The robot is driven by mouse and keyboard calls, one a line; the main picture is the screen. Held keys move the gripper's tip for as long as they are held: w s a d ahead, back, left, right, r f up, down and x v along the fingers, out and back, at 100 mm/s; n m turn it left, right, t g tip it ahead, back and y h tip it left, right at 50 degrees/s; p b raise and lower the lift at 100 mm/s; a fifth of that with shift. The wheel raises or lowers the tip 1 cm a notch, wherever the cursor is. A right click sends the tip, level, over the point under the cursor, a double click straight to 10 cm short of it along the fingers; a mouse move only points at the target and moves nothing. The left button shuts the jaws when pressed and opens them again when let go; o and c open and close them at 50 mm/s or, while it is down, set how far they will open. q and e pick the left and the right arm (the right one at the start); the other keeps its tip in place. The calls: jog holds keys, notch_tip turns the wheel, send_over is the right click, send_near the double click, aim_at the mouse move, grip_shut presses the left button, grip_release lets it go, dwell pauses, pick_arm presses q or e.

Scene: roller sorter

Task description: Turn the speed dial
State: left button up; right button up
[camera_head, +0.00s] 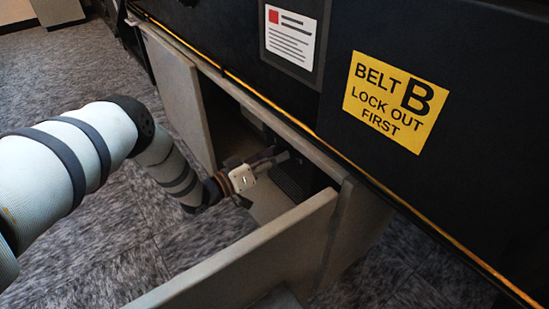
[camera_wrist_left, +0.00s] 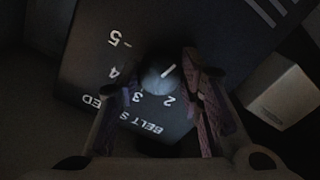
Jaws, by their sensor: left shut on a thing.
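The speed dial (camera_wrist_left: 157,80) is a round grey knob with a white pointer line, on a dark panel (camera_wrist_left: 95,22) lettered "BELT S…ED", upside down in the left wrist view. The numbers 2, 3, 4 and 5 show around it. The pointer is towards the upper right, away from these numbers. My left gripper (camera_wrist_left: 160,88) has a finger on each side of the dial and is shut on it. In the head view my left gripper (camera_head: 272,160) reaches into an open cabinet, and the dial cannot be made out. My right gripper is not in view.
The cabinet has an open left door (camera_head: 178,85) and an open right door (camera_head: 245,260), with my left arm between them. Above is a black machine side with a yellow "BELT B LOCK OUT FIRST" sign (camera_head: 395,100) and a white notice (camera_head: 291,35). A pale block (camera_wrist_left: 280,92) stands beside the panel.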

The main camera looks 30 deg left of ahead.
pick_arm(q)
jog(key=n+b, duration=0.4)
jog(key=n, duration=1.6)
jog(key=shift+d, duration=0.1)
jog(key=shift+n, duration=0.4)
jog(key=o, duration=1.2)
jog(key=shift+r, duration=0.1)
jog(key=shift+c, duration=0.2)
jog(key=v, duration=1.2)
